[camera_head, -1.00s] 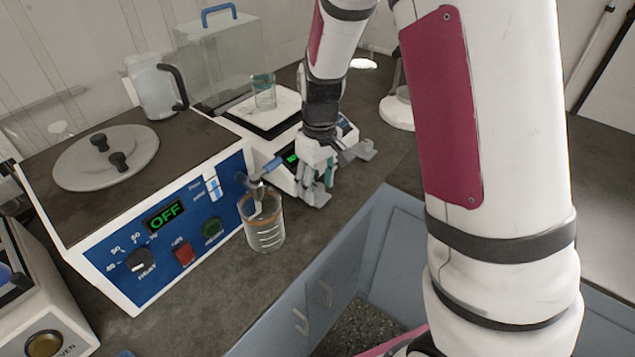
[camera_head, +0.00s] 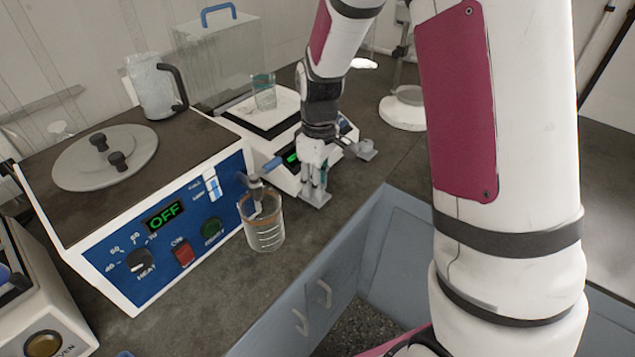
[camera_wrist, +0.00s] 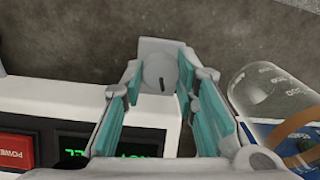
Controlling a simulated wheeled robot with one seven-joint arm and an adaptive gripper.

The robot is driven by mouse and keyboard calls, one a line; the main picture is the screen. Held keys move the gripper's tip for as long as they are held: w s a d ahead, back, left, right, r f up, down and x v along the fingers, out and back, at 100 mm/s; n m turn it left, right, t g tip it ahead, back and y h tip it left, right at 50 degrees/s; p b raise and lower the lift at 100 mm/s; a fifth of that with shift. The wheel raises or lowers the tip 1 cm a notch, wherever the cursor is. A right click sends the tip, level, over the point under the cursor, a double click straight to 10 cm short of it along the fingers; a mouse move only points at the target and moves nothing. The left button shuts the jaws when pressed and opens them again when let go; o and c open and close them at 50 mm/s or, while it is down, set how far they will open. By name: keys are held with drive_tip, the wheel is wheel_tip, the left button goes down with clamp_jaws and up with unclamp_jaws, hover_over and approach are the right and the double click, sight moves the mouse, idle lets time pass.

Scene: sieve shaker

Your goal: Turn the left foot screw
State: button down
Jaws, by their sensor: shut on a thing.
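The left foot screw (camera_wrist: 160,72) is a round grey knob with a dark mark, seen between my fingers in the wrist view. My gripper (camera_wrist: 163,95), with teal finger pads, is closed around it. In the head view my gripper (camera_head: 315,190) points down at the front left corner of the balance (camera_head: 268,123), and its fingers hide the screw there. A second grey foot (camera_head: 364,150) sticks out at the front right of the balance. The balance has a green lit display (camera_wrist: 75,155), a red power button (camera_wrist: 16,150) and a glass beaker (camera_head: 264,92) on its pan.
A glass beaker (camera_head: 265,232) stands close left of my gripper, under the tap of the water bath (camera_head: 185,235), whose display reads OFF. It shows at the right in the wrist view (camera_wrist: 265,95). The bench (camera_head: 345,200) is clear in front of my gripper.

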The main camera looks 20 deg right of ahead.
drive_tip(key=n+p, duration=0.1)
drive_tip(key=n, duration=0.4)
drive_tip(key=shift+n+p, duration=1.45)
drive_tip(key=shift+n, duration=1.15)
drive_tip(key=c, duration=1.2)
unclamp_jaws()
drive_tip(key=shift+c, duration=0.2)
wheel_tip(320, 180, up, 12)
drive_tip(key=shift+w, duration=0.2)
